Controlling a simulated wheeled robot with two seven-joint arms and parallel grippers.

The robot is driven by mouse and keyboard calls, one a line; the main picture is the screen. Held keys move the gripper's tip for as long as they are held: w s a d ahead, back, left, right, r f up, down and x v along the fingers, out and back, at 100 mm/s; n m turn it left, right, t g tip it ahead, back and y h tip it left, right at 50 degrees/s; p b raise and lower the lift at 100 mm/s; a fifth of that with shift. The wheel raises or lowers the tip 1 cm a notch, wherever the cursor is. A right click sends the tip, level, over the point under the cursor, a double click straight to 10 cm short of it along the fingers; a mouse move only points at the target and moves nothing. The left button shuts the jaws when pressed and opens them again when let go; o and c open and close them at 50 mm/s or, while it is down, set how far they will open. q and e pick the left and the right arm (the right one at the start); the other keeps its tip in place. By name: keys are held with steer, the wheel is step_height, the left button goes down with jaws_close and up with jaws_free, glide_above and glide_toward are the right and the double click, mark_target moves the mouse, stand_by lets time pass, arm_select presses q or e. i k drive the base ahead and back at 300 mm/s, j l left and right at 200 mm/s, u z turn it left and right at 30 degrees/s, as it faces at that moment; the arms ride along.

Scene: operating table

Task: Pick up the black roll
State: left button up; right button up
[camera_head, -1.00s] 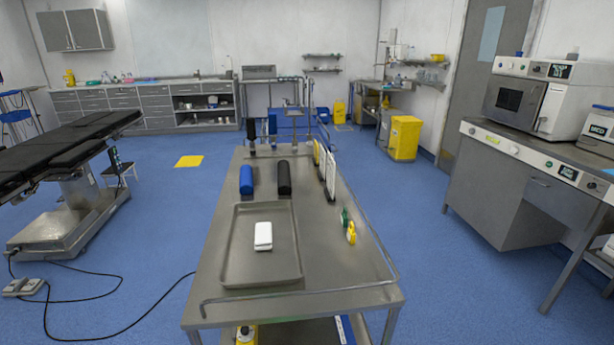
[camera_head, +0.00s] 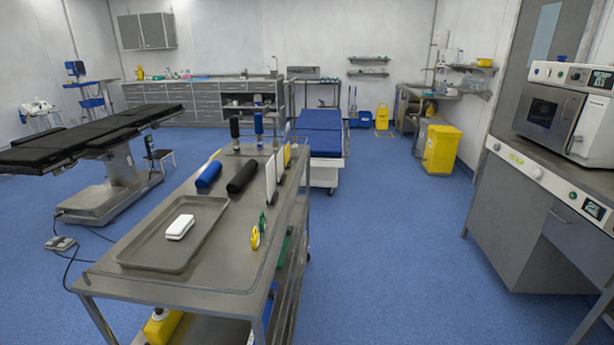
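The black roll (camera_head: 242,176) lies on the steel trolley top (camera_head: 222,270), behind the tray. A blue roll (camera_head: 208,174) lies just to its left, apart from it. White upright panels (camera_head: 271,180) stand to the right of the black roll, near the trolley's right edge. Neither of my grippers is in view.
A shallow tray (camera_head: 140,258) holds a white box (camera_head: 180,227). A blue-topped bed (camera_head: 320,135) stands behind the trolley. The floor (camera_head: 390,250) between trolley and right-hand counter (camera_head: 520,190) is clear.

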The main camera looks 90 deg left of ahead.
mark_target(237, 183)
steer(key=i+j+u, duration=0.15)
steer(key=i+u, duration=0.65)
steer(key=u, duration=0.2)
steer(key=i+l+u, duration=0.15)
steer(key=i+u, duration=0.35)
steer(key=i+j+u, duration=0.1)
steer(key=i+u, duration=0.6)
steer(key=i+l+u, duration=0.1)
steer(key=i+u, duration=0.3)
steer(key=i+l+u, duration=0.2)
steer(key=u, duration=0.3)
steer(key=i+l+u, duration=0.2)
steer(key=u, duration=0.25)
steer(key=i+l+u, duration=0.15)
steer(key=l+u, duration=0.35)
steer(key=j, duration=0.1)
